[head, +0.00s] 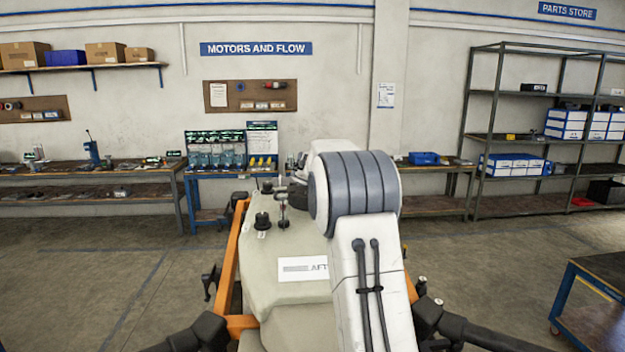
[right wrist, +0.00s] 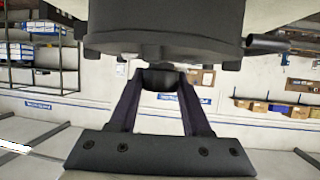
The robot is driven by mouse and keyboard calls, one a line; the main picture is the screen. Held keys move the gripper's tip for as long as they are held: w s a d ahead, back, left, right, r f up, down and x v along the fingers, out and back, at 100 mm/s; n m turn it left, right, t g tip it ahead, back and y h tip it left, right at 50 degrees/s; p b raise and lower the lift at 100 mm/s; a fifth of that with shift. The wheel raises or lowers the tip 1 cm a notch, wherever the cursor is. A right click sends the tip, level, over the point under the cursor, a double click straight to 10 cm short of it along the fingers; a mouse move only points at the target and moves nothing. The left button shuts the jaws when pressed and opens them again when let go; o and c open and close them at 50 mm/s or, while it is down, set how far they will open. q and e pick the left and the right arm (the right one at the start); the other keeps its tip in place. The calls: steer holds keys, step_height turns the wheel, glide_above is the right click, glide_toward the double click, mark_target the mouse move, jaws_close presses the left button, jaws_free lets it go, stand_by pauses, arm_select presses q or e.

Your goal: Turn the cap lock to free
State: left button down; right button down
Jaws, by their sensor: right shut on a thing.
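My right gripper (right wrist: 160,77) is shut on a small dark piece (right wrist: 160,86), which looks like the cap lock, below a large dark round cap (right wrist: 165,25) in the right wrist view. That view appears upside down. In the head view my white and grey right arm reaches over the drone's beige tank (head: 285,250) and covers its right side. The arm hides the fingertips and most of the cap there. Which way the lock is turned cannot be told. My left gripper is not in view.
A small black fitting (head: 262,221) stands on the tank's left side, near an orange frame (head: 232,250). Dark drone booms (head: 465,330) spread at the bottom. Workbenches (head: 90,172) and a metal rack (head: 540,140) line the back wall. A blue cart (head: 590,295) stands at right.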

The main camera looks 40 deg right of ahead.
steer(key=n+t+y+p, duration=0.1)
steer(key=p, duration=0.1)
steer(key=r+n+y+p, duration=0.1)
steer(key=p, duration=0.1)
steer(key=shift+s+d+n+t, duration=0.1)
steer(key=shift+d+n+t, duration=0.05)
steer(key=shift+n+t, duration=0.2)
steer(key=shift+f+n+t+y, duration=0.25)
steer(key=shift+n+y, duration=0.2)
steer(key=shift+y, duration=0.25)
steer(key=shift+f+n+y, duration=0.2)
steer(key=shift+n+y, duration=0.2)
steer(key=shift+y, duration=0.1)
steer(key=shift+r+n+t+y, duration=0.1)
steer(key=shift+n+t+y, duration=0.3)
steer(key=shift+n+y, duration=0.6)
steer(key=n+y, duration=0.3)
steer(key=y, duration=0.1)
steer(key=shift+n+g+y, duration=0.4)
steer(key=shift+n+y, duration=1.1)
steer(key=shift+y, duration=0.2)
steer(key=shift+a, duration=0.2)
steer(key=shift+c, duration=1.8)
jaws_free()
